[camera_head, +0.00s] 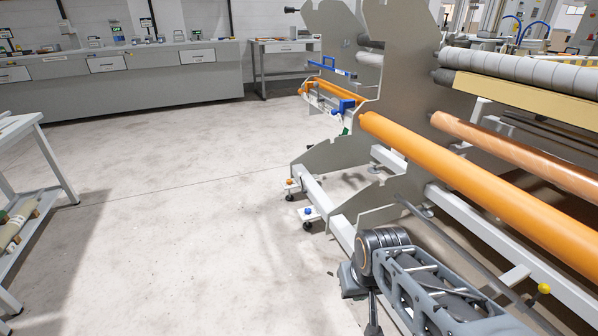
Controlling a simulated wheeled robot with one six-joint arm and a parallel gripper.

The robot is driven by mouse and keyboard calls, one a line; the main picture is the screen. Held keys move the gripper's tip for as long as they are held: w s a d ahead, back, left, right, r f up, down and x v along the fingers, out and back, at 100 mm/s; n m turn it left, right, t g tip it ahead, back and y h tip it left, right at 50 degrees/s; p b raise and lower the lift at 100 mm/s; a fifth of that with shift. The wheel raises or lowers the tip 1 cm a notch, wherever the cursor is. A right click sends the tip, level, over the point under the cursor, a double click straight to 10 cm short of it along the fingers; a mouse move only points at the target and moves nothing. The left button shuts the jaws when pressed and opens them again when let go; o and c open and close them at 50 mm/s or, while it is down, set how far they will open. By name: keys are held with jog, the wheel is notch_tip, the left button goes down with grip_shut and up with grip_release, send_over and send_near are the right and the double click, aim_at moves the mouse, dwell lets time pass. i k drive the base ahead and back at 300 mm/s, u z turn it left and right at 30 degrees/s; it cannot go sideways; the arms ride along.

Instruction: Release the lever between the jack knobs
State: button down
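Two small knobs sit low on the near end of the gantry frame, above small casters: an orange-brown knob (289,182) and a blue knob (308,211) nearer to me. I cannot make out a lever between them at this size. A yellow ball knob (544,288) stands on a white bracket further right along the lower rail. My grey arm reaches in from the bottom right, with its round joint left of the white rail. I cannot make out my gripper's fingers in this view.
The gantry's grey end plates (403,60) and long orange roller (470,165) fill the right side. The concrete floor (170,200) left of the gantry is clear. A white shelf table (35,150) stands at the left edge. A long grey counter (140,90) runs along the back.

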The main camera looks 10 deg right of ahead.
aim_at(300, 174)
jog(key=u, duration=0.25)
jog(key=i, duration=0.6)
jog(key=u, duration=0.75)
jog(key=i, duration=3.95)
jog(key=z, duration=1.65)
jog(key=i, duration=1)
jog(key=z, duration=1.05)
jog(key=i, duration=0.25)
jog(key=z, duration=0.2)
